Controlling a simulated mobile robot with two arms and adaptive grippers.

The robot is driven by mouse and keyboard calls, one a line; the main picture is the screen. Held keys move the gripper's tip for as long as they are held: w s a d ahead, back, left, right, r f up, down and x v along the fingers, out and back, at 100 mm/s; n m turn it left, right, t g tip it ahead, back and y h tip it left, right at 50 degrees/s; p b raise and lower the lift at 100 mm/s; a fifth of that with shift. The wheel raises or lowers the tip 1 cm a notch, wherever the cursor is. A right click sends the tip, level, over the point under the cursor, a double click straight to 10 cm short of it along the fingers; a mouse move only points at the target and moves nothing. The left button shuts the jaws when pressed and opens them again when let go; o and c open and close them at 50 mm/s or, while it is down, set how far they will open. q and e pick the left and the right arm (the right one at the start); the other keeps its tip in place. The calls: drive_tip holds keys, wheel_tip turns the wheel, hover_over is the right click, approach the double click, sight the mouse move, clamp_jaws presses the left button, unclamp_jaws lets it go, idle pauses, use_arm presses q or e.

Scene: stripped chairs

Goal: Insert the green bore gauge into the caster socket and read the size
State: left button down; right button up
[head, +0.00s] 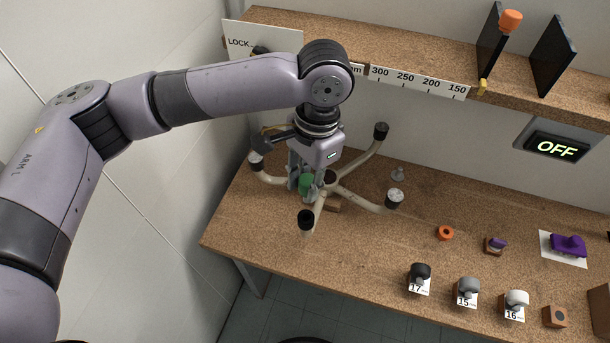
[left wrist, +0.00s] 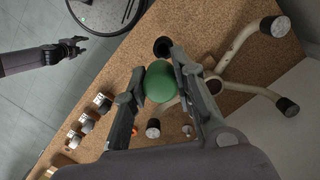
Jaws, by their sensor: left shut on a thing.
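My left gripper (head: 304,178) is shut on the green bore gauge (head: 306,184), whose round green head also shows between the fingers in the left wrist view (left wrist: 160,82). A cream star-shaped chair base (head: 353,196) lies on the bench below it. A dark leg end (head: 306,219), with a dark opening in the left wrist view (left wrist: 162,47), is close by but apart from the green head. Other leg ends have black sides, some with grey speckled tops. The gauge's tip is hidden. My right gripper (left wrist: 80,47) is empty, its fingers apart, off the bench.
Casters labelled 17 (head: 420,271), 15 (head: 467,288) and 16 (head: 516,299) stand along the front edge. An orange ring (head: 445,233) and a purple part (head: 568,245) lie at right. A display (head: 557,147) reads OFF. A shelf (head: 420,62) overhangs the back.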

sight(305, 201)
use_arm(q)
drive_tip(key=shift+r+p, duration=0.1)
drive_tip(key=shift+p, duration=0.3)
drive_tip(key=shift+w+a+f, duration=0.1)
drive_tip(key=shift+a+f, duration=0.05)
drive_tip(key=shift+f, duration=0.45)
wheel_tip(305, 201, down, 2)
drive_tip(key=shift+f+b, duration=0.2)
drive_tip(key=shift+b, duration=0.2)
drive_tip(key=shift+f+b, duration=0.3)
drive_tip(key=shift+f, duration=0.9)
use_arm(e)
drive_tip(key=shift+w+a+f, duration=0.3)
drive_tip(key=shift+w+a, duration=0.05)
drive_tip(key=shift+w, duration=0.15)
drive_tip(key=shift+d, duration=0.25)
drive_tip(key=shift+r, duration=0.15)
use_arm(q)
drive_tip(key=shift+p, duration=0.6)
use_arm(e)
drive_tip(key=shift+r, duration=0.45)
drive_tip(key=shift+s+a, duration=0.1)
drive_tip(key=shift+a, duration=0.1)
